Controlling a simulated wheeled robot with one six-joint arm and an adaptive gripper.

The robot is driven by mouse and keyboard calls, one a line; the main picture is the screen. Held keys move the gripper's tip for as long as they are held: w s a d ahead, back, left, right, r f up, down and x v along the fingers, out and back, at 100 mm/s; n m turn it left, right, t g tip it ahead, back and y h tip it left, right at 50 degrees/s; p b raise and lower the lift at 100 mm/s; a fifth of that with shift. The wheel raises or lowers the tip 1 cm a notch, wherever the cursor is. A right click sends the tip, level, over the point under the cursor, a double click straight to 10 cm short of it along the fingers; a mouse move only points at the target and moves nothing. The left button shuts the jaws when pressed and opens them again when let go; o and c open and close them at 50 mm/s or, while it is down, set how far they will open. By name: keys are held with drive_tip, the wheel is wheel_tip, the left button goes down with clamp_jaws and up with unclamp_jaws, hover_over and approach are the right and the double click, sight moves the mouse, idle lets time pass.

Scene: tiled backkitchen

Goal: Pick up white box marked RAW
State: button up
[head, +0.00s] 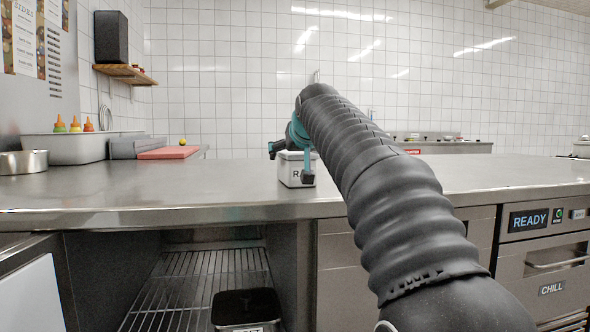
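A white box (292,176) stands on the steel counter near its front edge, in the middle of the head view. Its front label begins with "RA"; a dark finger hides the rest of the label. My gripper (299,163), with teal and dark parts, is at the top of the box. One finger hangs down in front of the box's front face, at its right side. Another dark part of the gripper sticks out to the left, above the box. The far side of the box is hidden, so I cannot tell whether the fingers grip it.
A red cutting board (168,153) lies at the back left, near a grey tub (80,149) with sauce bottles and a steel pan (23,162). A black-lidded container (246,307) sits on the wire shelf below. The steel counter (190,185) is clear left of the box.

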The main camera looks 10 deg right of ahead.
drive_tip(key=c, duration=1.5)
drive_tip(key=shift+c, duration=0.2)
drive_tip(key=shift+r, duration=0.15)
